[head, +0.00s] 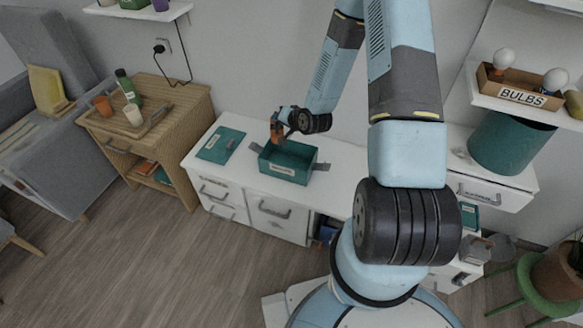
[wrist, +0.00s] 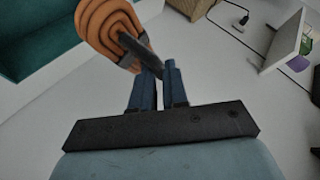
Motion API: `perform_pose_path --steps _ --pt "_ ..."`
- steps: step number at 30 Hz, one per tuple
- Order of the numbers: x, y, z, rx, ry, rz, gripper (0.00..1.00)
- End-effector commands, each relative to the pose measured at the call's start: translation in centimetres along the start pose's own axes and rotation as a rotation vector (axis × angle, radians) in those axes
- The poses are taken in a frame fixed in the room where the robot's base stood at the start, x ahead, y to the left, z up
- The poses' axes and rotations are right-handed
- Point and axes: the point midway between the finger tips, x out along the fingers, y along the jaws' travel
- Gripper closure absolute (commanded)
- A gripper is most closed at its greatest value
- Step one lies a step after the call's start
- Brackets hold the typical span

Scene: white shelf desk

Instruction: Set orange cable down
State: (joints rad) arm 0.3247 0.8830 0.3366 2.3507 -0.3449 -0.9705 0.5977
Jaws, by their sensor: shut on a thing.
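The orange cable (wrist: 112,28) is a coiled orange bundle at the top of the wrist view, with a dark band at the fingers. My gripper (wrist: 152,70) is shut on it and holds it up. In the head view the orange cable (head: 276,130) hangs from my gripper (head: 284,128) at the left end of the teal box (head: 289,163). The box stands on the white desk (head: 340,185) with a label on its front. Whether the cable is over the box's opening or beside it I cannot tell.
A teal folder or mat (head: 220,145) lies on the desk left of the box. A wooden cabinet (head: 150,135) with a tray of bottles and cups stands further left. On the right are a bulbs box (head: 520,92) on a shelf and a teal bin (head: 508,145). The desktop right of the box is clear.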

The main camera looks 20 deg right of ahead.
Motion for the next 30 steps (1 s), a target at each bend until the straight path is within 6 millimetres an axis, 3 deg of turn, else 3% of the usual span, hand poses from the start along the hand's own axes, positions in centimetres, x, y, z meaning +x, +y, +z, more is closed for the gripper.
perform_pose_path --steps 7,14,21,30 --pt "0.6 -1.0 2.5 -0.150 -0.192 -0.147 1.00" --pt "0.0 -0.6 5.2 -0.287 -0.371 -0.284 1.00" --pt "-1.8 1.4 8.2 -0.436 -0.566 -0.434 1.00" --pt "-4.1 4.3 10.1 -0.564 -0.729 -0.564 1.00"
